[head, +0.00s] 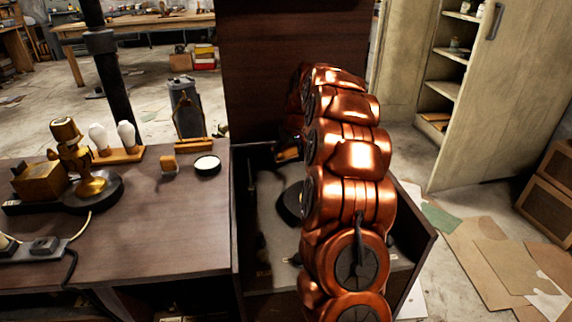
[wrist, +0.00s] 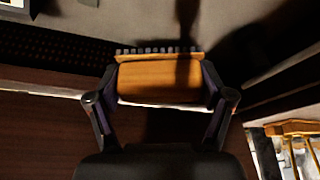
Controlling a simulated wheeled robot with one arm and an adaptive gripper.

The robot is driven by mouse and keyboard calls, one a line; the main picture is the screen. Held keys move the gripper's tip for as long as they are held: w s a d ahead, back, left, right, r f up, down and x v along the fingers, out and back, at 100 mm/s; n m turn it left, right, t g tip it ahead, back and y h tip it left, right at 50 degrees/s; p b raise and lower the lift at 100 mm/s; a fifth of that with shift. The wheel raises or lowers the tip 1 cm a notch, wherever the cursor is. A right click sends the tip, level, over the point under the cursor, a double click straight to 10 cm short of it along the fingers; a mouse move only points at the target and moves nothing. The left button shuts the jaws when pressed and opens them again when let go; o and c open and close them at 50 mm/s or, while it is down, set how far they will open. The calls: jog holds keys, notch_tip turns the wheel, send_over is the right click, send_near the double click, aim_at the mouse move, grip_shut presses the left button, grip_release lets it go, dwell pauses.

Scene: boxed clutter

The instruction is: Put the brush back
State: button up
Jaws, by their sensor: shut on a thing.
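The brush (wrist: 158,82), a wooden block with a row of dark bristles along its far edge, is between the two fingers of my gripper (wrist: 160,97) in the wrist view. The fingers are shut on its two ends. In the head view my gripper (head: 287,153) is mostly hidden behind my copper-coloured arm, at the back of the open dark box (head: 238,225). A bit of orange-brown shows there; I cannot tell how high the brush is above the box floor.
The box holds a black round object (head: 291,203) and small items, partly hidden by my arm. On the table (head: 150,225) to its left stand a small wooden block (head: 168,162), a round tin (head: 207,165) and a bulb stand (head: 118,155). A tall dark panel (head: 290,60) rises behind the box.

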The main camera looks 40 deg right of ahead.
aim_at(288, 157)
notch_tip(288, 157, down, 4)
jog(key=shift+f+b, duration=0.1)
jog(key=shift+b, duration=0.35)
jog(key=shift+w+d+f+b, duration=0.15)
jog(key=shift+f+b, duration=0.1)
jog(key=shift+b, duration=0.05)
jog(key=shift+r, duration=0.1)
jog(key=o, duration=1.3)
jog(key=shift+f, duration=0.2)
jog(key=shift+r, duration=0.1)
